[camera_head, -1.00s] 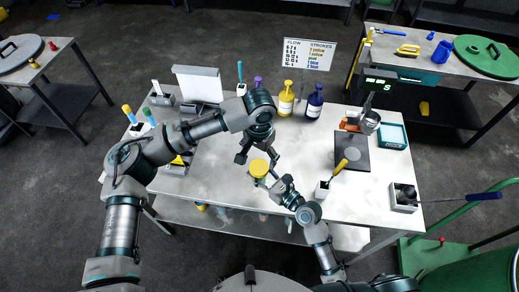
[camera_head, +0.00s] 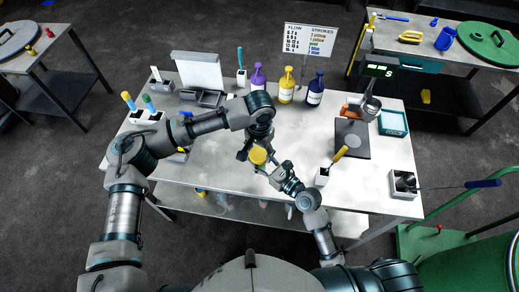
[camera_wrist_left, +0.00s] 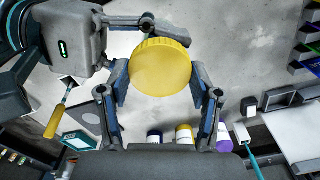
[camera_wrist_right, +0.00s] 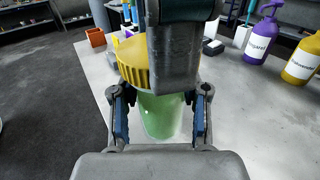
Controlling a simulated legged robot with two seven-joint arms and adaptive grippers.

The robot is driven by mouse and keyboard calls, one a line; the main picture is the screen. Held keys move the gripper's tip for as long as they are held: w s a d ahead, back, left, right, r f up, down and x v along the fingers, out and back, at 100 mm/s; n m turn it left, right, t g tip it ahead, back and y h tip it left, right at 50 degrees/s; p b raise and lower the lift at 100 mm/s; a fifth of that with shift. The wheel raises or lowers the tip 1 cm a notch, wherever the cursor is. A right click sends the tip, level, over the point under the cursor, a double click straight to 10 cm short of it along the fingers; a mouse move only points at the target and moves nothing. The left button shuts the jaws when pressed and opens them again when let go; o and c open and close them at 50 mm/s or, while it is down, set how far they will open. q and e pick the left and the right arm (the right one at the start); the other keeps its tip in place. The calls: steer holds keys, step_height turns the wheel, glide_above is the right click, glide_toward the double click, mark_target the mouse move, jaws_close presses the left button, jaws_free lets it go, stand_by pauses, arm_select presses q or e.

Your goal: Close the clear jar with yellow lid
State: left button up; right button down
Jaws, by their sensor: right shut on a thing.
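The clear jar (camera_wrist_right: 163,117) with green contents stands upright between the fingers of my right gripper (camera_wrist_right: 160,118), which is shut on it. The yellow lid (camera_wrist_right: 133,68) is at the jar's top; whether it sits fully on the rim is hidden by a grey finger part in front. In the left wrist view the round lid (camera_wrist_left: 160,66) lies between the fingers of my left gripper (camera_wrist_left: 162,95), which look open around it, very close to its sides. In the head view the lid (camera_head: 258,155) shows over the front of the table, below my left gripper (camera_head: 256,148).
Purple (camera_head: 257,78), yellow (camera_head: 286,88) and blue (camera_head: 315,92) pump bottles stand at the back of the table (camera_head: 215,165). A small holder with a yellow-handled tool (camera_head: 339,155) stands right of my right gripper. A dark scale plate (camera_head: 352,140) lies further right.

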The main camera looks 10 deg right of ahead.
arm_select(q)
steer(key=m, duration=0.8)
steer(key=shift+w, duration=0.1)
steer(key=o, duration=1.3)
steer(key=shift+r, duration=0.1)
steer(key=shift+r, duration=2.15)
steer(key=shift+c, duration=0.3)
